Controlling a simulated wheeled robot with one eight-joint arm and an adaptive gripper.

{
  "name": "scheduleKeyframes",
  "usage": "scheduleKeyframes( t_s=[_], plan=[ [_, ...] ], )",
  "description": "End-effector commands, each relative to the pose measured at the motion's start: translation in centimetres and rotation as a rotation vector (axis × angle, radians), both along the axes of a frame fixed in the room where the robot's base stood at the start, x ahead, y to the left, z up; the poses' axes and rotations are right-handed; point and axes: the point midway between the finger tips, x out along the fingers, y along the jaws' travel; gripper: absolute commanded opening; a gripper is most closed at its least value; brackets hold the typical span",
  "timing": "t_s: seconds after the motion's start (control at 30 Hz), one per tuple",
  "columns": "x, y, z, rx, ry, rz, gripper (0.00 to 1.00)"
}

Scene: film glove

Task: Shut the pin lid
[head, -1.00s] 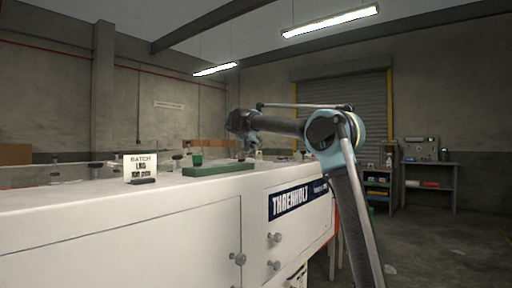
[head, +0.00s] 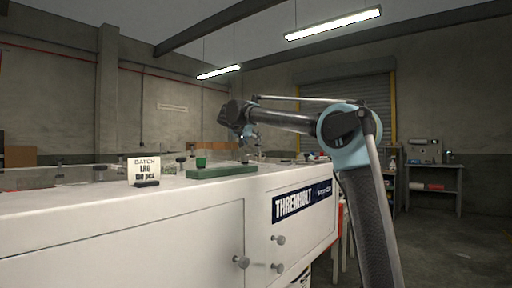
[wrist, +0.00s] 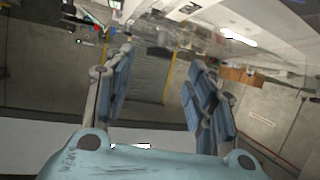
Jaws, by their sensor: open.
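I cannot make out the pin lid for certain in either view. A long white machine cabinet (head: 120,240) fills the lower left of the head view. A flat green block (head: 222,172) lies on its top, with a small green cup (head: 201,162) at or behind its back edge. My gripper (head: 249,141) hangs above the far part of the cabinet top, beyond the green block, and looks small and dark there. In the wrist view my gripper (wrist: 160,75) is open, its blue-padded fingers wide apart with nothing held between them.
A batch sign (head: 144,171) stands on the cabinet top, left of the green block. Round knobs (head: 240,262) stick out from the cabinet front. A grey bench (head: 432,172) stands by the back wall.

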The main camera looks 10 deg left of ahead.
Motion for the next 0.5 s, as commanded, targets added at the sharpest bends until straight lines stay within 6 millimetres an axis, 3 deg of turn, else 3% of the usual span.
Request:
scheduleKeyframes(
  t_s=[0.2, 0.5],
  plan=[
    [-2.0, 0.6, 0.8, 0.000, 0.000, 0.000, 0.51],
    [-2.5, 0.6, 1.0, 0.000, 0.000, 0.000, 0.51]
  ],
)
